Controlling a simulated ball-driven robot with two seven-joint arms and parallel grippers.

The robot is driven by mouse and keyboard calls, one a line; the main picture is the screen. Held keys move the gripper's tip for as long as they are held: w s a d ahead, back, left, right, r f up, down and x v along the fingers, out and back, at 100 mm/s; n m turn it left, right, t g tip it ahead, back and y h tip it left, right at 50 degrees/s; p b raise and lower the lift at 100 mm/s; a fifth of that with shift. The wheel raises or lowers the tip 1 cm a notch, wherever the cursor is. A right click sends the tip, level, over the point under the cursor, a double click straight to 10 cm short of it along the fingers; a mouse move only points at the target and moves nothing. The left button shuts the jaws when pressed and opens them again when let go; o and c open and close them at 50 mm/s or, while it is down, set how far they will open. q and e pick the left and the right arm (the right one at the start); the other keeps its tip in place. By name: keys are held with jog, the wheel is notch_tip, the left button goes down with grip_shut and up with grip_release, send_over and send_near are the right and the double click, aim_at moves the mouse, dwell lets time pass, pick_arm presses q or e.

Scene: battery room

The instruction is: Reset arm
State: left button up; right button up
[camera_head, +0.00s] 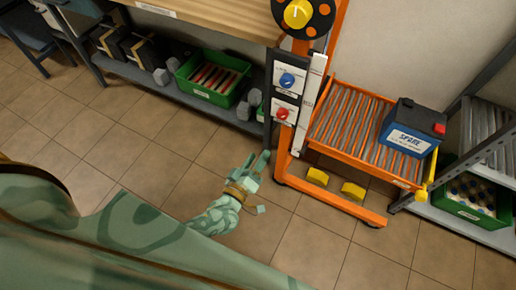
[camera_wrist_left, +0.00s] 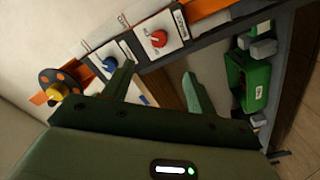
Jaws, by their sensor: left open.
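My left gripper (camera_head: 258,163) is green and sits low in front of the orange stand's left post, over the tiled floor in the head view. In the left wrist view its two fingers (camera_wrist_left: 158,88) stand apart with nothing between them. Beyond the fingers are a panel with a red knob (camera_wrist_left: 159,39) and a panel with a blue knob (camera_wrist_left: 110,63). The head view also shows the blue knob (camera_head: 287,80) above the red knob (camera_head: 282,113). I cannot tell whether the fingers touch anything. My right gripper is not in view.
An orange roller stand (camera_head: 345,115) carries a dark battery marked SPARE (camera_head: 412,128). A yellow knob (camera_head: 298,13) is at the top. A green crate (camera_head: 213,79) is on the shelf under the workbench (camera_head: 215,22). A grey rack stands right. Tiled floor (camera_head: 130,150) is clear at left.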

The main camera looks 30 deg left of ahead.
pick_arm(q)
jog(key=s+f+m+g+h+p, duration=0.1)
jog(key=s+f+m+g+h, duration=0.1)
jog(key=s+f+m+g, duration=1.15)
jog(key=s+a+f+g+y+p, duration=0.1)
jog(key=s+a+f, duration=0.1)
jog(key=s, duration=0.8)
jog(key=s+a+f+g+p, duration=0.1)
jog(key=s+a+f+g, duration=0.1)
jog(key=s, duration=0.9)
jog(key=s+a+f+g+y+p, duration=0.1)
jog(key=s+a+f, duration=0.2)
jog(key=s, duration=0.8)
notch_tip(320, 180, down, 2)
jog(key=shift+a+f+y, duration=0.15)
jog(key=shift+f+y, duration=0.1)
jog(key=shift+y, duration=0.05)
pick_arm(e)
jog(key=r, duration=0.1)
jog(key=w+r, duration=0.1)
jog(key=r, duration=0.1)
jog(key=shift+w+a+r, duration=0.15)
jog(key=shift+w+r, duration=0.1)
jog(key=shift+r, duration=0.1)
pick_arm(q)
jog(key=shift+w+g, duration=0.1)
jog(key=shift+g, duration=0.15)
